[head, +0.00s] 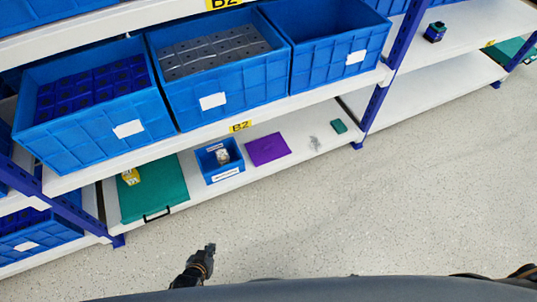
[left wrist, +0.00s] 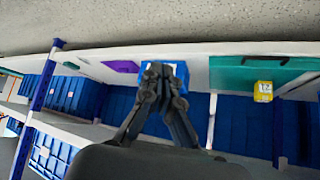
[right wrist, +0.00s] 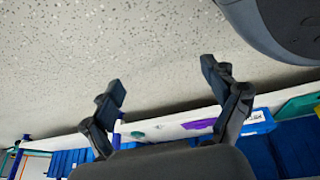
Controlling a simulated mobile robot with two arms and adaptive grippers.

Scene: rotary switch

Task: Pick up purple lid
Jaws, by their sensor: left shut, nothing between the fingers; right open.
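The purple lid (head: 267,149) lies flat on the white bottom shelf, right of a small blue bin (head: 219,160). It also shows in the left wrist view (left wrist: 121,66) and, partly hidden by a finger, in the right wrist view (right wrist: 197,124). My left gripper (head: 210,248) is shut and empty above the floor in front of the shelf, apart from the lid. In the left wrist view its closed fingertips (left wrist: 156,68) cover part of the blue bin. My right gripper (right wrist: 162,83) is open and empty, with floor between its fingers; in the head view only bits of that arm show at the lower right.
A teal lid (head: 152,190) with a yellow object (head: 131,177) lies left of the small bin. A small green object (head: 339,126) is at the shelf's right end, near a blue post (head: 377,105). Large blue bins (head: 217,77) fill the shelf above. The floor is clear.

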